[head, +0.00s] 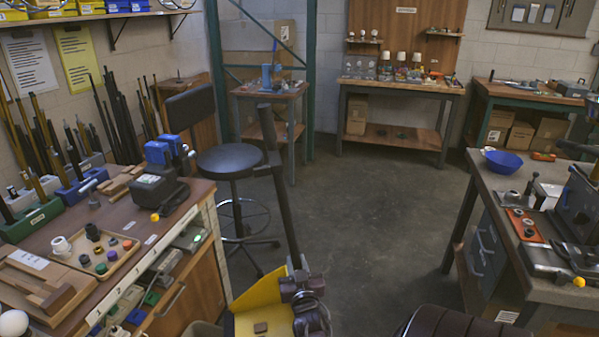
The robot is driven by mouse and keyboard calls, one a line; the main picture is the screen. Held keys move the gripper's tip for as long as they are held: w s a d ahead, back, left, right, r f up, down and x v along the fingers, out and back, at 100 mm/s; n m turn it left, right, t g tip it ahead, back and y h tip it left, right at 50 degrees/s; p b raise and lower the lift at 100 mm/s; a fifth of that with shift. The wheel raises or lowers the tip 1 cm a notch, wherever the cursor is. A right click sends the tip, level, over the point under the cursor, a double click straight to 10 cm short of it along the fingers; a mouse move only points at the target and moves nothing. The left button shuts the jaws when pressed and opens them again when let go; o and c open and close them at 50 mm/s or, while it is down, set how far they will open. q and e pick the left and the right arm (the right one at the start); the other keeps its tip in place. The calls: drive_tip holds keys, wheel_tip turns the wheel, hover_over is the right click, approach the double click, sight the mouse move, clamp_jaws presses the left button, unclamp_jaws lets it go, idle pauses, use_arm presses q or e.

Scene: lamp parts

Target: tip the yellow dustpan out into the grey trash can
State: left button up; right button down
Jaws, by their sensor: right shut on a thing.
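The yellow dustpan (258,300) is at the bottom centre of the head view, cut off by the lower edge. A long dark handle (284,205) rises from beside the pan and leans a little to the left. My right gripper (298,284) is at the pan's right side, shut on the dustpan at the lower end of this handle; its fingertips are hard to make out. I cannot clearly identify the grey trash can; a greyish rounded edge (206,329) shows left of the pan. My left gripper is out of view.
A workbench (185,215) with trays and a dark machine stands at left. A black stool (230,160) is behind the dustpan. Another bench (480,190) with a blue bowl (505,161) is at right. The middle floor is clear.

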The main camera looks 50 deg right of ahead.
drive_tip(key=shift+w+a+r, duration=0.3)
drive_tip(key=shift+w+r, duration=0.1)
drive_tip(key=shift+r, duration=0.1)
drive_tip(key=shift+w+a+r, duration=0.15)
drive_tip(key=shift+w+a, duration=0.15)
drive_tip(key=shift+a, duration=0.05)
drive_tip(key=shift+w+a+r+n, duration=0.1)
drive_tip(key=shift+w+a+n, duration=0.1)
drive_tip(key=shift+a+n, duration=0.1)
drive_tip(key=shift+w+a+r, duration=0.1)
drive_tip(key=shift+w+a, duration=0.1)
drive_tip(key=shift+w, duration=0.05)
drive_tip(key=shift+w+a+r, duration=0.1)
drive_tip(key=shift+w+a, duration=0.1)
drive_tip(key=shift+a, duration=0.05)
drive_tip(key=shift+w+a+r+n+p, duration=0.25)
drive_tip(key=shift+w+a+n, duration=0.1)
drive_tip(key=shift+w+a, duration=0.25)
drive_tip(key=shift+w+a+r+n+p, duration=0.1)
drive_tip(key=shift+w+a+r+n, duration=0.2)
drive_tip(key=shift+w+a, duration=0.3)
drive_tip(key=shift+w+a, duration=0.15)
drive_tip(key=shift+a, duration=0.15)
drive_tip(key=shift+w+a+r+n, duration=0.1)
drive_tip(key=shift+w+a+n, duration=0.1)
drive_tip(key=shift+a+n, duration=0.1)
